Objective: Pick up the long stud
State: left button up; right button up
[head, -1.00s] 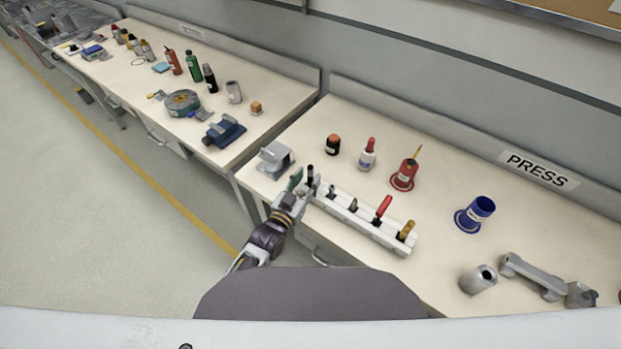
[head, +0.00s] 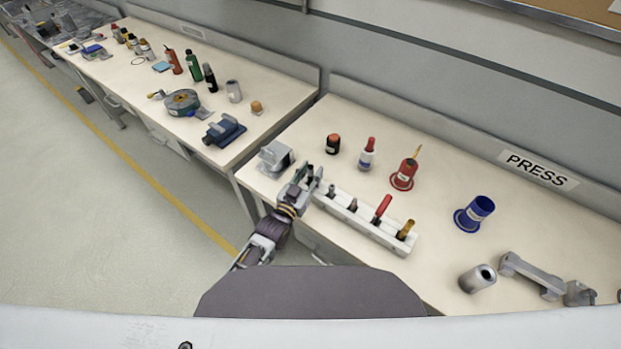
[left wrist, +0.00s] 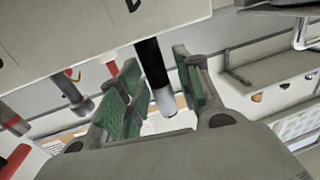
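My left gripper (head: 309,173) is at the left end of a white rack (head: 375,229) on the press bench. In the left wrist view its green-padded fingers (left wrist: 158,90) stand apart on either side of a long rod, apparently the long stud (left wrist: 152,68), black with a pale metal end. A gap shows between the pads and the rod, so the gripper looks open around it. In the head view the fingers mostly hide this rod. Two short grey studs (head: 331,189) (head: 352,205) stand in the rack beside it. My right gripper is not in view.
The rack also holds a red-handled tool (head: 383,206) and an amber-handled tool (head: 405,230). A grey metal block (head: 275,156) is close to the gripper on its left.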

pick_arm(q)
grip_shut()
jog(key=shift+r, duration=0.15)
jog(key=shift+r, duration=4.85)
